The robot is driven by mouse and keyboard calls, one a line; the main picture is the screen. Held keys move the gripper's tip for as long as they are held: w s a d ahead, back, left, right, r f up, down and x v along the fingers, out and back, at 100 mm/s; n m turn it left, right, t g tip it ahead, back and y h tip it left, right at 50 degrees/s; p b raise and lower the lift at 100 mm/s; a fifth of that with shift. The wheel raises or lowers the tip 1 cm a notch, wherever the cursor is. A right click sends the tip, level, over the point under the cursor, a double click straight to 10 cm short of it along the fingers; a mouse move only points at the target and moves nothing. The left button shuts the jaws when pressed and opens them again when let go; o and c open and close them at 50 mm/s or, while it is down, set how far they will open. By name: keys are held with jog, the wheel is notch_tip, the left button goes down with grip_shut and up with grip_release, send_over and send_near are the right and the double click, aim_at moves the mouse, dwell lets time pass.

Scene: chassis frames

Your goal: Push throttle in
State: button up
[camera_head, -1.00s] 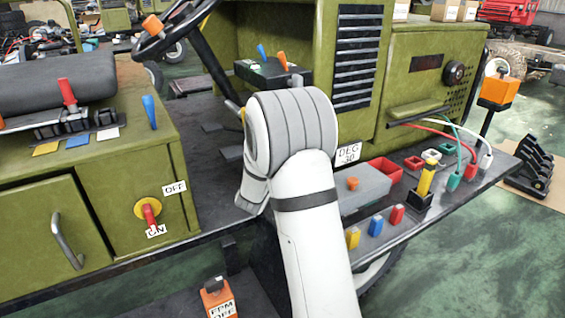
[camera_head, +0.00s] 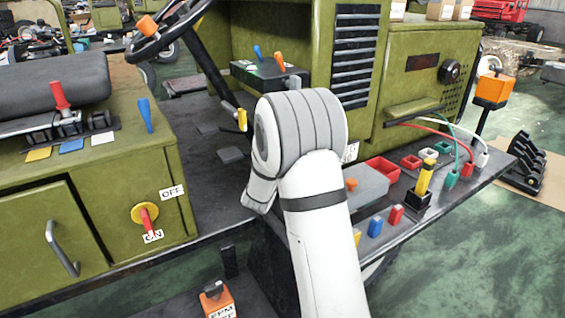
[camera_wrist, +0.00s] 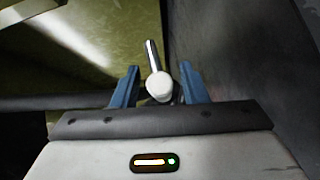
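In the wrist view, my gripper (camera_wrist: 158,88) has its two blue fingers apart. A pale round knob (camera_wrist: 159,86) with a metal rod (camera_wrist: 151,55) behind it shows between the fingers. Narrow gaps seem to show on both sides of the knob, so I see no grip on it. I cannot tell for sure that this knob is the throttle; no label shows. In the head view my gripper is hidden behind my own white arm, and this knob is not visible there.
The green vehicle's steering wheel (camera_head: 165,28), a lever box (camera_head: 268,76) and a yellow-tipped lever (camera_head: 242,119) are left of and beyond my arm. A side shelf (camera_head: 405,225) with coloured plugs and trays is at right. A dark surface (camera_wrist: 245,60) stands close right of my gripper.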

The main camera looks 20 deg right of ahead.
jog(key=shift+a, duration=0.1)
jog(key=v, duration=0.7)
jog(key=shift+s+p, duration=0.4)
jog(key=shift+a, duration=0.1)
